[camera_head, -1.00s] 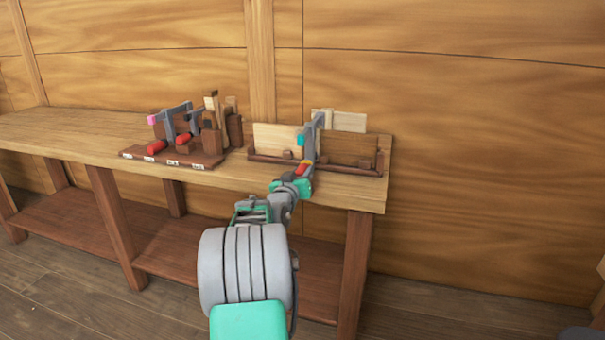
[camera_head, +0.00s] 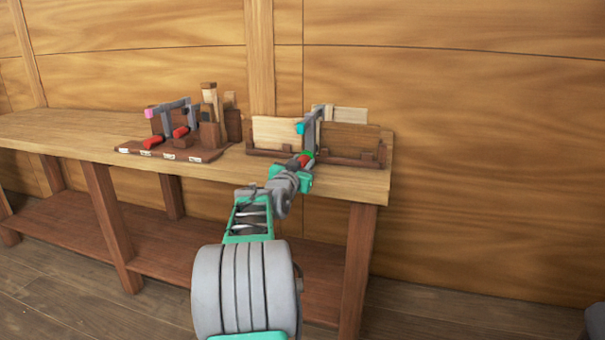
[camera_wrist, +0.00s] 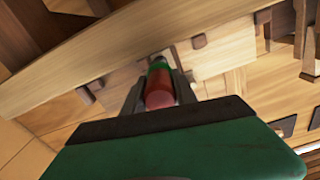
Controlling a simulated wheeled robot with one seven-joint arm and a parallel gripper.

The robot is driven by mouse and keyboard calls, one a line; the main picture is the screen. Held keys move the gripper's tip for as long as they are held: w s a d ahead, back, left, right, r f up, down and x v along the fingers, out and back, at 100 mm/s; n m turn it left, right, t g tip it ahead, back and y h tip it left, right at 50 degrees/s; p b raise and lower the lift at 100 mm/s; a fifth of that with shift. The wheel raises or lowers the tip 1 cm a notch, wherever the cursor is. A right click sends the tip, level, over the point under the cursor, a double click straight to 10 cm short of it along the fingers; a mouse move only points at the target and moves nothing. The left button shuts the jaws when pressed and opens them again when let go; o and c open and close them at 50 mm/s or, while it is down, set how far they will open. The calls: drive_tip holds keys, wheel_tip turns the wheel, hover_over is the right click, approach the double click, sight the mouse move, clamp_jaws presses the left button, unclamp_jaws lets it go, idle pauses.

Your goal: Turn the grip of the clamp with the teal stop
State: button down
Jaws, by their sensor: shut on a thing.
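The clamp with the teal stop (camera_head: 300,128) stands at the right rack on the bench, its grey bar (camera_head: 311,133) upright between a pale board and a dark board. Its red grip (camera_head: 305,160) points toward me and has a green band at its far end. My gripper (camera_head: 302,166) is shut on this grip. In the wrist view the red grip (camera_wrist: 160,94) lies between the two fingers of my gripper (camera_wrist: 160,84), with the green band (camera_wrist: 158,67) beyond it. The clamp's screw is mostly hidden.
To the left, a dark base (camera_head: 190,155) carries other clamps with red grips, one with a pink stop (camera_head: 149,113), and wooden blocks. A pale board (camera_head: 276,132) and dark board (camera_head: 350,138) flank the clamp. The bench's left part is clear.

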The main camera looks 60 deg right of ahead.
drive_tip(key=shift+m+b, duration=0.5)
drive_tip(key=c, duration=1)
unclamp_jaws()
drive_tip(key=shift+o, duration=0.2)
drive_tip(key=shift+a, duration=0.15)
drive_tip(key=s+a, duration=0.1)
drive_tip(key=a, duration=0.6)
drive_tip(key=shift+s+a+p, duration=0.15)
drive_tip(key=shift+a+p, duration=0.1)
drive_tip(key=shift+p, duration=0.1)
